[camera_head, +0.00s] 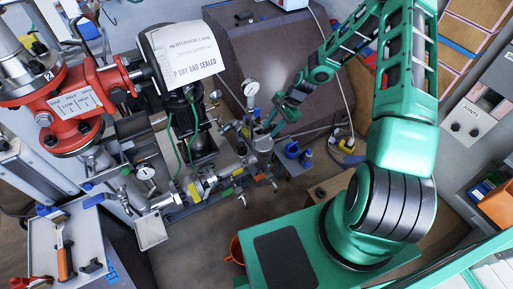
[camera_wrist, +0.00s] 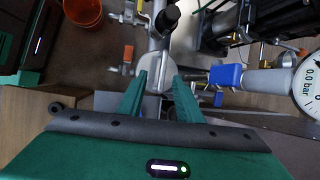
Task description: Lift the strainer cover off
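The strainer appears to be the silver cylindrical body (camera_head: 263,145) on the pipe run, centre of the head view. My gripper (camera_head: 270,125) is just above it, and its fingers partly hide the top. In the wrist view, a round pale metal top, apparently the strainer cover (camera_wrist: 150,62), lies beyond the fingertips. My gripper's two green fingers (camera_wrist: 160,80) are apart there, with a thin upright metal part between them. A gap shows beside each finger, and I see no clear grip. Whether the fingertips touch the cover cannot be told.
A pressure gauge (camera_head: 251,88) stands close behind my gripper; a gauge (camera_wrist: 308,85) also shows at the wrist view's right edge. Valves with coloured handles line the pipe. An orange bucket (camera_head: 236,250) stands on the floor.

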